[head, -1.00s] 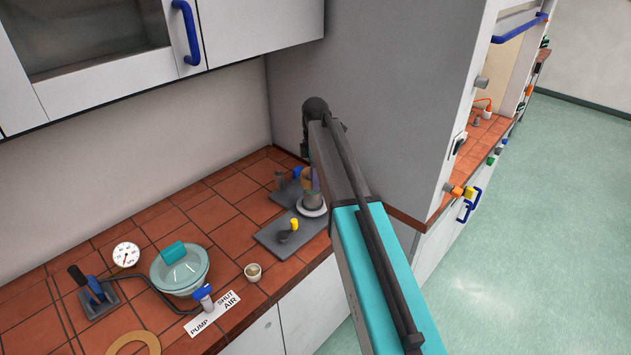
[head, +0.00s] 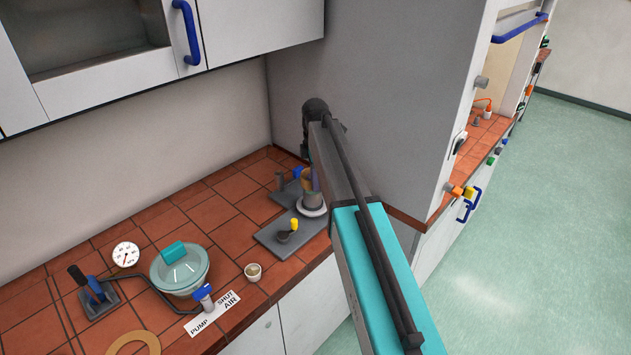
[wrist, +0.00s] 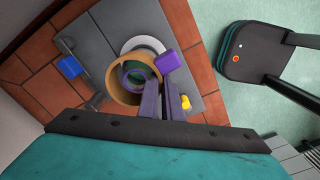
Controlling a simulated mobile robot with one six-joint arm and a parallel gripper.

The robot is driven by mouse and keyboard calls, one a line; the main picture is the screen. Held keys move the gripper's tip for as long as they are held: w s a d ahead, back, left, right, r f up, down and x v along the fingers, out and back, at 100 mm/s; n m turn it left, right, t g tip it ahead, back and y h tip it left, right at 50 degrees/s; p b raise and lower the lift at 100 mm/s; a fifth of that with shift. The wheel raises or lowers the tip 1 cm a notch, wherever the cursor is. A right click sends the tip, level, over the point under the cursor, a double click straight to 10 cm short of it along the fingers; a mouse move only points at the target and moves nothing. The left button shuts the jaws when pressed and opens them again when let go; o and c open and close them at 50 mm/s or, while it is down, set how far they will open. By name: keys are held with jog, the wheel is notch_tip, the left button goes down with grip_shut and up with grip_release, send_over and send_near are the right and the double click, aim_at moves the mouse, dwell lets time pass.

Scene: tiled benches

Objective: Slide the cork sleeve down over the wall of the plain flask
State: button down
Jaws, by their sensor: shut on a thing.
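The cork sleeve (wrist: 118,88) is a tan ring, seen from above in the wrist view. My gripper (wrist: 163,90) is shut on it at its side, beside a purple block (wrist: 169,60). Through the sleeve's opening I see a purple ring (wrist: 127,68) with a greenish inside; I cannot tell if this is the plain flask, or how far the sleeve is around it. In the head view the sleeve (head: 306,182) shows partly behind my arm, and a grey round vessel (head: 313,200) stands close by on a white disc (head: 302,211).
Grey plates (head: 268,238) carry a yellow-knobbed fitting (head: 294,224) and a blue-knobbed fitting (wrist: 69,67) close to the sleeve. A tall grey side wall (head: 375,105) stands right behind my arm. A glass bowl (head: 180,275) and small cup (head: 253,271) are to the left.

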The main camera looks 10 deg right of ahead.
jog(key=shift+f, duration=0.4)
jog(key=c, duration=1.9)
grip_release()
jog(key=shift+o, duration=0.2)
jog(key=shift+r, duration=0.1)
jog(key=shift+w+r+b, duration=0.1)
jog(key=shift+r+b, duration=0.5)
jog(key=shift+r, duration=0.1)
notch_tip(320, 180, up, 12)
jog(key=b, duration=0.4)
jog(key=shift+s+r, duration=0.2)
jog(key=shift+r, duration=0.05)
jog(key=shift+s+f, duration=0.1)
